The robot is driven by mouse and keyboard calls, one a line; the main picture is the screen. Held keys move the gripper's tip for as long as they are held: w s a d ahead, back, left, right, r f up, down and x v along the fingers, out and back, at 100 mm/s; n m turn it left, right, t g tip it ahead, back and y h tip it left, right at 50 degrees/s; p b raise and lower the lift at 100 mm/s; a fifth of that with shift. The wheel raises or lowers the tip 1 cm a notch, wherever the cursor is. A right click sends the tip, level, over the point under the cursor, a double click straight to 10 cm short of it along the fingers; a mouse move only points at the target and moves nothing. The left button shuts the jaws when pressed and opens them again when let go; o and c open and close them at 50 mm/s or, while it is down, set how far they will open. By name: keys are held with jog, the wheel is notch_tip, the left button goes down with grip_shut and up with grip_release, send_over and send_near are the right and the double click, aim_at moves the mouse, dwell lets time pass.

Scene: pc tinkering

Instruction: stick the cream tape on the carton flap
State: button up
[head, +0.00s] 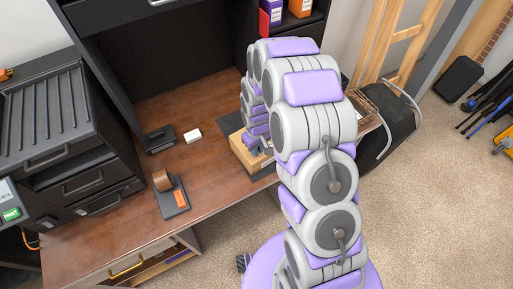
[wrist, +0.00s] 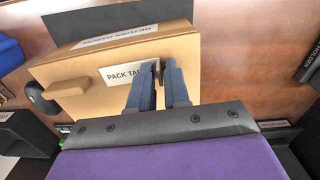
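The cardboard carton (wrist: 150,50) fills the upper middle of the wrist view, and part of it shows in the head view (head: 244,154) behind my arm. A pale strip reading "PACK TAP…" (wrist: 118,76) lies against its near face; its right end is hidden by my fingers. I take it for the cream tape. A second white label (wrist: 117,36) is on the carton's top, upside down. My gripper (wrist: 160,68) is at the strip's right end, fingertips close together with a small grey piece by them. Whether they grip it is unclear.
A tan block (wrist: 66,88) sticks out from the carton's left. The carton stands on a dark mat (head: 263,172) on the wooden desk. The desk between is clear.

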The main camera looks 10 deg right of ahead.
jog(key=shift+o, duration=0.8)
jog(key=shift+r, duration=0.15)
notch_tip(320, 180, up, 17)
jog(key=p, duration=0.2)
jog(key=shift+p, duration=0.35)
jog(key=s+d+r+m, duration=0.1)
jog(key=s+r, duration=0.3)
jog(key=s, duration=0.7)
jog(key=s+d+r+m+g, duration=0.1)
jog(key=s+r, duration=0.4)
jog(key=s, duration=0.5)
jog(key=s+d+r+m, duration=0.1)
jog(key=s+r, duration=0.4)
jog(key=s, duration=0.6)
jog(key=shift+s+d+r+m+g, duration=0.15)
jog(key=shift+s+d+m+g, duration=0.2)
jog(key=shift+m, duration=0.55)
